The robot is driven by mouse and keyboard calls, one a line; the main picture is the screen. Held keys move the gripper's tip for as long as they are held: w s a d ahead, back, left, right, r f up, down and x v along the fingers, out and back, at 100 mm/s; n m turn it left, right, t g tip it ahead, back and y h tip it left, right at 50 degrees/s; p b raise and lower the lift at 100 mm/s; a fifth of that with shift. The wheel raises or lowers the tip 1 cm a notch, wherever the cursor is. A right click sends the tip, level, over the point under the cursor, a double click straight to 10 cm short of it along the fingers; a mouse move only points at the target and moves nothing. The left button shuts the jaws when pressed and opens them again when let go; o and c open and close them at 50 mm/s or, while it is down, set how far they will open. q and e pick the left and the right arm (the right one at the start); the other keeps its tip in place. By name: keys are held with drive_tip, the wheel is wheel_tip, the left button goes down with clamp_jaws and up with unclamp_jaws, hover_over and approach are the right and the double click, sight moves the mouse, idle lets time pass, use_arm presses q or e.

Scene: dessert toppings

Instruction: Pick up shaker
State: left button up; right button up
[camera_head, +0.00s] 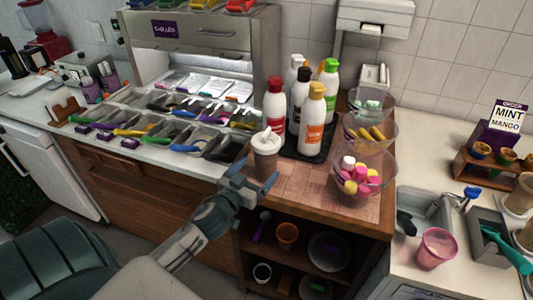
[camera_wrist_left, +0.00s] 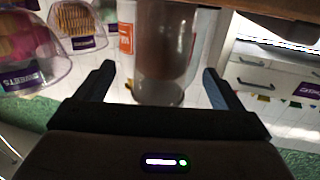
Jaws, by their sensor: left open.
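The shaker (camera_head: 267,160), a brownish cup with a white lid, stands upright at the front left of the wooden counter section. My left gripper (camera_head: 255,178) is open at the shaker's lower front. In the left wrist view the shaker's see-through brownish body (camera_wrist_left: 166,50) lies in line with the gap between the open fingers (camera_wrist_left: 158,72). Room shows on both sides of it, and neither finger visibly presses it. I cannot tell how deep it sits between the fingers. Its top is outside the wrist view. My right gripper is not in view.
A dark tray (camera_head: 287,150) with several sauce bottles (camera_head: 312,118) stands close behind the shaker. Clear bowls (camera_head: 375,195) of toppings stand to the right. Topping bins with coloured scoops (camera_head: 185,145) are at the left. Open shelves (camera_head: 330,235) lie below the counter edge.

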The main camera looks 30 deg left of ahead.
sight(260, 166)
use_arm(q)
drive_tip(key=w+p, duration=0.1)
drive_tip(key=w, duration=0.1)
drive_tip(key=shift+w+a, duration=0.1)
drive_tip(key=shift+w, duration=0.2)
drive_tip(key=shift+w+r, duration=0.1)
drive_tip(key=shift+w, duration=0.15)
drive_tip(key=w+p, duration=0.3)
drive_tip(key=w, duration=0.1)
drive_tip(key=shift+a+p, duration=0.1)
drive_tip(key=shift+p, duration=0.25)
drive_tip(key=shift+w+f, duration=0.3)
drive_tip(key=shift+w, duration=0.05)
drive_tip(key=shift+s, duration=0.1)
drive_tip(key=c, duration=1.3)
